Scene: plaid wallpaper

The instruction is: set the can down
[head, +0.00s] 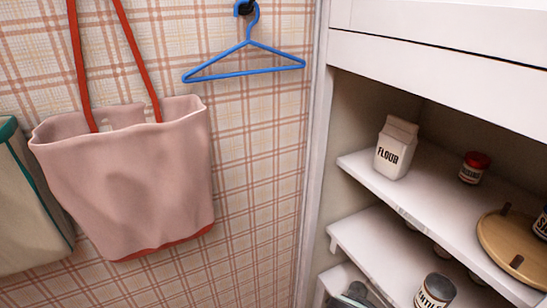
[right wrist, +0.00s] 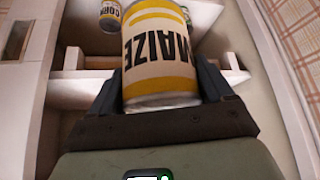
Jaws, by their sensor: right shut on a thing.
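The can, labelled MAIZE (right wrist: 160,52) in yellow, cream and white bands, fills the middle of the right wrist view, its lettering upside down there. My right gripper (right wrist: 158,84) is shut on it, with one dark finger on each side. The can's far end runs out of the top of the picture. White shelves (right wrist: 84,60) show behind it; I cannot tell whether the can touches one. In the head view the shelf unit (head: 400,205) stands at the right, and the held can cannot be made out. My left gripper is in neither view.
A flour carton (head: 396,148), a red-lidded jar (head: 474,168) and a round wooden board (head: 505,245) stand on the upper shelf. A lentils can (head: 435,291) is lower. A corn can (right wrist: 110,15) shows beyond my gripper. A pink bag (head: 125,180) and blue hanger (head: 245,62) hang left.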

